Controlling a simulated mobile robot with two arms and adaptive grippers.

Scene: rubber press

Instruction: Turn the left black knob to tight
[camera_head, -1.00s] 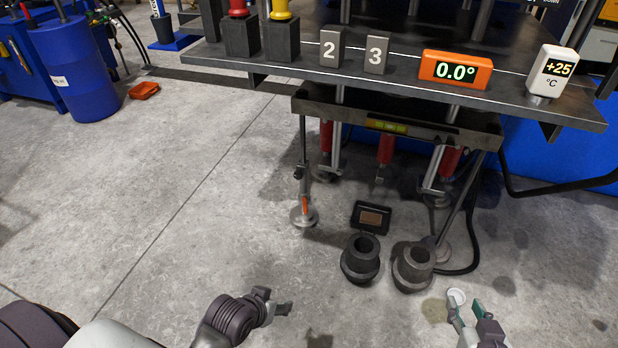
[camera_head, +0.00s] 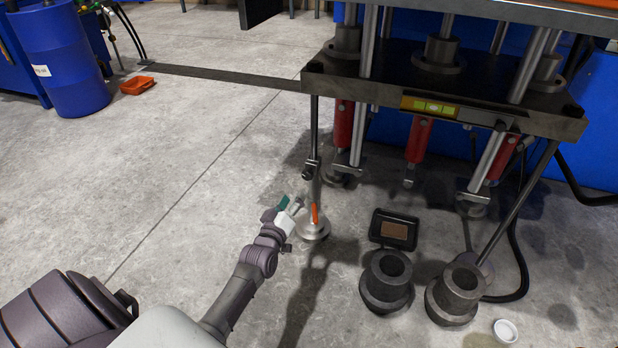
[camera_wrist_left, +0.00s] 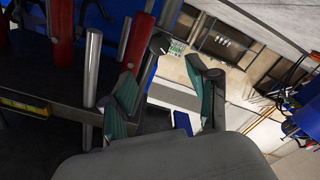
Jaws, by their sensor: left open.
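A small dark knob-like fitting (camera_head: 310,170) sits on the thin rod at the press's left front leg. Its exact setting is too small to read. The leg ends in a round metal foot (camera_head: 312,229) with an orange mark above it. My left gripper (camera_head: 290,204) is just left of this leg, below the fitting, and looks apart from it. In the left wrist view my left gripper (camera_wrist_left: 166,75) has its two green-padded fingers spread, with nothing clearly held between them. A dark part near the fingertips cannot be surely identified as the knob. My right gripper is out of view.
The press plate (camera_head: 430,110) with a yellow level (camera_head: 428,106) overhangs the legs and red cylinders (camera_head: 418,139). Two dark flanged sleeves (camera_head: 387,280) (camera_head: 456,294) and a small black box (camera_head: 393,229) stand on the floor.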

